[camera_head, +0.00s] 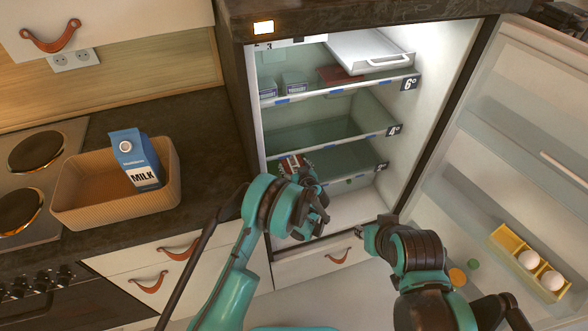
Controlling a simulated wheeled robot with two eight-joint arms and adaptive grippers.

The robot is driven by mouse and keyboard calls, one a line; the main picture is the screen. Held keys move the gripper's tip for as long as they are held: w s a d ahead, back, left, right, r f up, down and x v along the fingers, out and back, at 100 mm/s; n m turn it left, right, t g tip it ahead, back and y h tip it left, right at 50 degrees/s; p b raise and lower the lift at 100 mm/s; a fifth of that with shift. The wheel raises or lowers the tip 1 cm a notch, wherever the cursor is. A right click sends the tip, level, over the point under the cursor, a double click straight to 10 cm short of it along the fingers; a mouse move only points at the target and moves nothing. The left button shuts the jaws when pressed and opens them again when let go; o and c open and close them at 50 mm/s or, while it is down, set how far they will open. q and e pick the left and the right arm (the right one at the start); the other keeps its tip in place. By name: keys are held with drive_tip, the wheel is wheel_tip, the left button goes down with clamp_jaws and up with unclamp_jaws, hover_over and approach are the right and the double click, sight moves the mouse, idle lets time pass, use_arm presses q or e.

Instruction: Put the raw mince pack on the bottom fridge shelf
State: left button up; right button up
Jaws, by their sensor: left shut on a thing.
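The raw mince pack (292,165) shows as a small red and pale shape at the front left of the lowest fridge shelf (350,160), partly hidden by my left gripper. My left gripper (318,210) is at the fridge opening, shut on the pack. I cannot tell whether the pack rests on the shelf or is held just above it. My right gripper (364,232) is in front of the fridge's lower edge, apart from the pack, and its jaws are too unclear to read.
The fridge door (520,130) stands open at the right, with eggs in a yellow holder (508,238). The middle shelf (318,133) looks clear. Blue packs (294,83) and a white tray (368,52) occupy the top. A basket (85,200) with a milk carton (134,160) stands on the left counter.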

use_arm(q)
drive_tip(key=shift+f, duration=0.1)
drive_tip(key=o, duration=1.7)
drive_tip(key=shift+r, duration=0.2)
drive_tip(key=p+v, duration=0.4)
drive_tip(key=v, duration=0.8)
